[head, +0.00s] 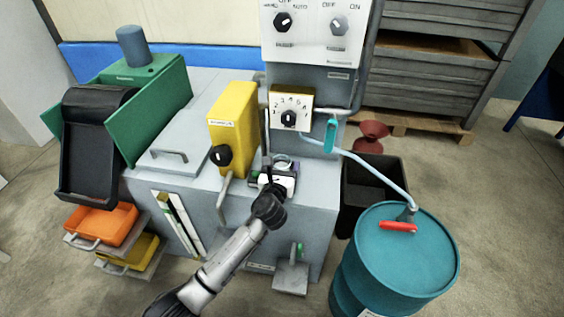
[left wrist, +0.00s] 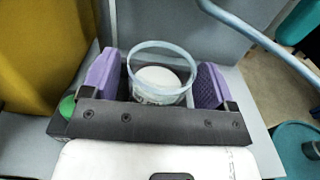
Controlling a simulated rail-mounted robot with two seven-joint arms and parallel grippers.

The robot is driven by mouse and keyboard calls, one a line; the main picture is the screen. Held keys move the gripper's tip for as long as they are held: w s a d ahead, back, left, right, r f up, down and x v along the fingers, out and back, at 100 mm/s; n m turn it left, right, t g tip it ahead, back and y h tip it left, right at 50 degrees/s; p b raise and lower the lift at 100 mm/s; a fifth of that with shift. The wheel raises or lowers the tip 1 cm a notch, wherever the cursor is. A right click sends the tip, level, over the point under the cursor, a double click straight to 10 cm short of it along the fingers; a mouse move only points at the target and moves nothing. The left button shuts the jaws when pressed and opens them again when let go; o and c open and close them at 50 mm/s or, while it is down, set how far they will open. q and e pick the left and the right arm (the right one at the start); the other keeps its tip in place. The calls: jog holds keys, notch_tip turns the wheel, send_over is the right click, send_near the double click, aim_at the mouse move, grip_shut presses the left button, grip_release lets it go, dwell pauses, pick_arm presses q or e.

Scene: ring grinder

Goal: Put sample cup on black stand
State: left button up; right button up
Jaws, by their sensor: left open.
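The sample cup (left wrist: 160,72) is a clear round cup with a pale bluish rim and white contents. It stands upright on the machine's grey ledge area and also shows in the head view (head: 283,162). My left gripper (left wrist: 155,82) is open, with its purple finger pads on either side of the cup. Small gaps seem to show between pads and cup. In the head view my left gripper (head: 280,170) is over the front of the grey machine. I cannot make out the black stand; the gripper body may hide it. My right gripper is not in view.
A yellow housing (head: 232,125) with a black knob stands left of the gripper. A dial box (head: 291,107) is behind it. A pale blue hose (head: 360,162) runs right to a teal drum (head: 400,255). A black bin (head: 368,195) stands beside the machine.

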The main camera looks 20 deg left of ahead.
pick_arm(q)
jog(key=s+d+p, duration=0.1)
jog(key=s+p, duration=0.3)
jog(key=s, duration=0.6)
jog(key=shift+s+d, duration=0.35)
